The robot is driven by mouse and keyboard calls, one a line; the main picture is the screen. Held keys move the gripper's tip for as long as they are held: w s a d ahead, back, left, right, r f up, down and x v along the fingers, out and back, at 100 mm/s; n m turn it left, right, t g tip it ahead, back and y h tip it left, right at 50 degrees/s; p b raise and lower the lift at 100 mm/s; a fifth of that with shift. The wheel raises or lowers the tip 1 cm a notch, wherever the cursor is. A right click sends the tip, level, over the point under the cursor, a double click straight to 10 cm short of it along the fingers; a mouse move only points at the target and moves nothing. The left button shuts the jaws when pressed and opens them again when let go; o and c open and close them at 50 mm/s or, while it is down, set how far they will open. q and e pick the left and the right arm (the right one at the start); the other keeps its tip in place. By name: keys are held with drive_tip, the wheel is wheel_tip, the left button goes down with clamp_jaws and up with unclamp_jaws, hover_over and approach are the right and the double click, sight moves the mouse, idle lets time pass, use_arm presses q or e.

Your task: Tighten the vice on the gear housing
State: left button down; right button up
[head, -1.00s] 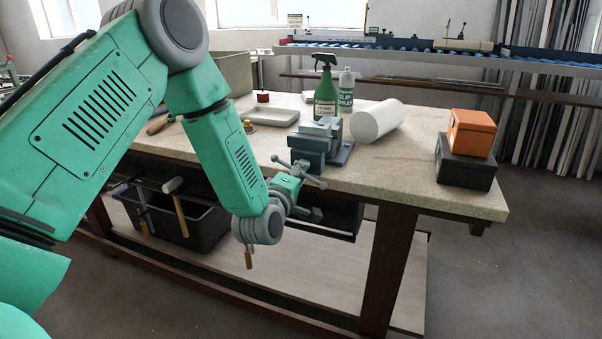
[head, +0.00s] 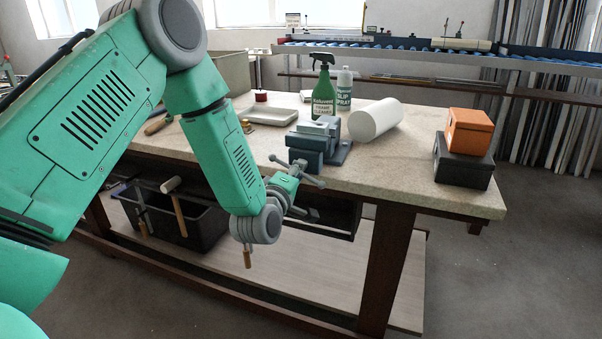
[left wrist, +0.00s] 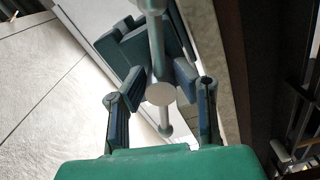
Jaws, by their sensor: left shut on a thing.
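The blue-grey vice (head: 308,158) stands at the front edge of the workbench. A light grey piece (head: 314,128) shows at its top; I cannot tell whether it is the gear housing or part of the jaws. My left gripper (head: 297,171) is in front of the vice, shut on the vice handle, whose grey bar slants past the fingers. In the left wrist view the fingers of my left gripper (left wrist: 162,104) stand on both sides of the handle's round hub (left wrist: 160,94), with the bar running through. The exact finger contact is hard to see. My right gripper is out of view.
An orange box (head: 469,132) sits on a black box (head: 463,168) at right. The bench (head: 400,166) between is clear.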

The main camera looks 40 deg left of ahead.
use_arm(q)
drive_tip(key=shift+a+r, duration=0.15)
drive_tip(key=shift+a, duration=0.25)
drive_tip(key=c, duration=1.5)
unclamp_jaws()
drive_tip(key=shift+o, duration=1)
drive_tip(key=shift+a, duration=0.1)
drive_tip(key=shift+a+f, duration=0.15)
drive_tip(key=shift+f, duration=0.1)
drive_tip(key=v, duration=1.2)
